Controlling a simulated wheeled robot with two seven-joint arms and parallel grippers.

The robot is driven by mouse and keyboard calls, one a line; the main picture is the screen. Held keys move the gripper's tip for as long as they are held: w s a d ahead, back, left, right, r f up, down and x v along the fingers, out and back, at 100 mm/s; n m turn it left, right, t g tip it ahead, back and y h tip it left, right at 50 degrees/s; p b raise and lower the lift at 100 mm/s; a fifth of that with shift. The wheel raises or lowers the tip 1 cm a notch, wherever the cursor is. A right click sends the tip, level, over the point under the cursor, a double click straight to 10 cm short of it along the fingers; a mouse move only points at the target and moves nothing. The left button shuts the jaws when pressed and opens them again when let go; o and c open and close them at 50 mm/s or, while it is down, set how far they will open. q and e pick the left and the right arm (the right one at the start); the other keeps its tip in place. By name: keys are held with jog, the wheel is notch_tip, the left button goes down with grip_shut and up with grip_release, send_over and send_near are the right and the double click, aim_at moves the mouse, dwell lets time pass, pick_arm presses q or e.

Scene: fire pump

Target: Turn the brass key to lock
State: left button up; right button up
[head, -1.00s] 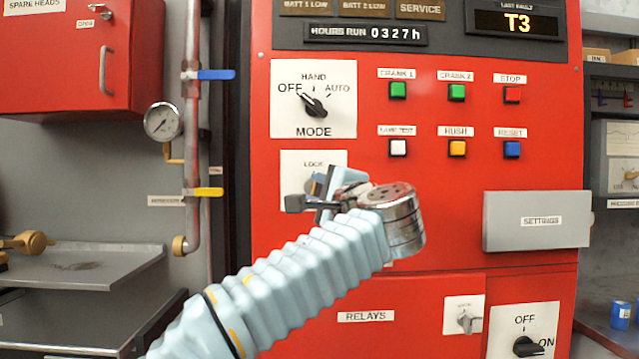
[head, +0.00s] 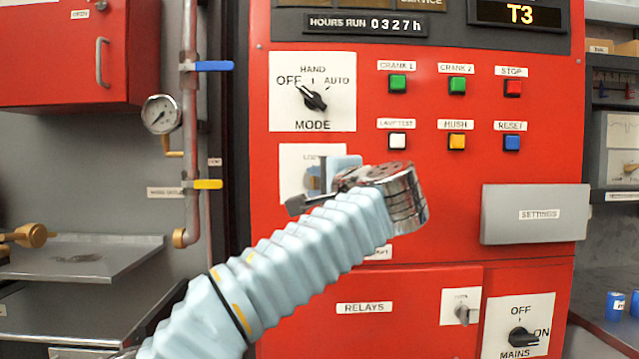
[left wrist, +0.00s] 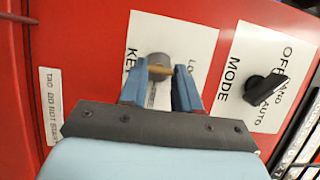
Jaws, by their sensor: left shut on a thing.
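The brass key (left wrist: 158,74) shows in the left wrist view between the two blue fingertips. Its head end is gripped, and it meets the round grey lock cylinder (left wrist: 160,60) on the white lock plate (left wrist: 185,38). My left gripper (left wrist: 160,92) is shut on the key, squarely in front of the plate. In the head view my left gripper (head: 332,174) and wrist cover most of the lock plate (head: 293,165), and the key is hidden there. The plate's lettering is partly covered. My right gripper is in neither view.
The mode knob (head: 313,98) is just above the lock plate. Several coloured push buttons (head: 457,143) lie to the right. The grey settings box (head: 535,214) juts out at lower right. A pipe with blue and yellow levers (head: 190,120) runs at left.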

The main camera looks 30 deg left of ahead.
pick_arm(q)
jog(key=o, duration=1.1)
jog(key=shift+c, duration=0.2)
jog(key=v, duration=1.3)
jog(key=shift+s+d+b, duration=0.25)
jog(key=shift+d+b, duration=0.05)
jog(key=shift+b, duration=0.15)
